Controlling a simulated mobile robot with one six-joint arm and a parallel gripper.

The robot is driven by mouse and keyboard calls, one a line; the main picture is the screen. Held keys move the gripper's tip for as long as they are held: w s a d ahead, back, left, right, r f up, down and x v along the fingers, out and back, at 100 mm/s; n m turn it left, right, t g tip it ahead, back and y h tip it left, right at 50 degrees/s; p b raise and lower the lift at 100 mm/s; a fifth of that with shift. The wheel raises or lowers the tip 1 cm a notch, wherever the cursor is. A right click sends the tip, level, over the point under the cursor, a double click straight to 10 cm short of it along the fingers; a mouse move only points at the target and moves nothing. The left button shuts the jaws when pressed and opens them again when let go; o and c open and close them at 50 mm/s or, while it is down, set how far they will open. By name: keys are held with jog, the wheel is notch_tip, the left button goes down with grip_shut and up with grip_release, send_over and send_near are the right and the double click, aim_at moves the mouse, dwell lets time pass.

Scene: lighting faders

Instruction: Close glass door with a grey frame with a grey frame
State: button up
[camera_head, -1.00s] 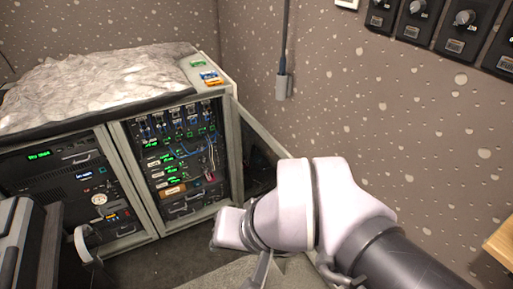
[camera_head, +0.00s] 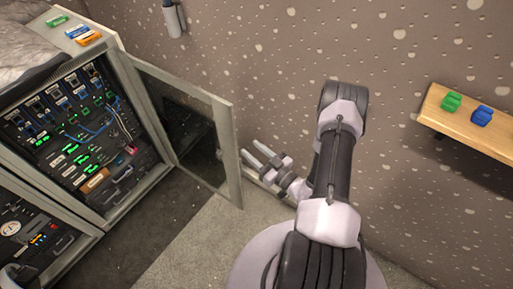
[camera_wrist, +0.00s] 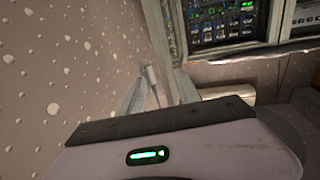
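The glass door (camera_head: 188,128) with a grey frame stands swung open from the right side of the rack cabinet (camera_head: 38,180), reaching toward the wall. Dark glass fills its frame. My gripper (camera_head: 249,149) is just right of the door's free edge in the head view, at about mid height, with its two fingers apart and nothing between them. I cannot tell whether a finger touches the frame. In the wrist view the gripper (camera_wrist: 160,88) also shows parted fingers, with a grey upright strip beyond them that may be the door's frame.
The cabinet's open bay shows rack gear (camera_head: 85,130) with green lights and blue cables. Small coloured blocks (camera_head: 75,31) lie on its top. A wooden shelf (camera_head: 468,123) with a green and a blue block is on the wall at right. Floor before the door is clear.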

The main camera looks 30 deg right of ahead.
aim_at(235, 136)
jog(key=w, duration=0.3)
jog(key=w+a, duration=0.1)
jog(key=w, duration=0.2)
jog(key=w+a, duration=0.1)
jog(key=w, duration=0.2)
jog(key=shift+w+r, duration=0.1)
jog(key=shift+w, duration=0.2)
grip_shut()
jog(key=s+a+m+h, duration=0.1)
jog(key=s+a+h, duration=0.1)
jog(key=a, duration=0.5)
jog(key=shift+a, duration=0.15)
jog(key=shift+s, duration=0.1)
jog(key=s+a+m+h+b, duration=0.1)
jog(key=a+h+b, duration=0.1)
jog(key=a, duration=0.5)
jog(key=shift+a+m+h+b, duration=0.25)
jog(key=shift+m+h+b, duration=0.15)
jog(key=shift+b, duration=0.35)
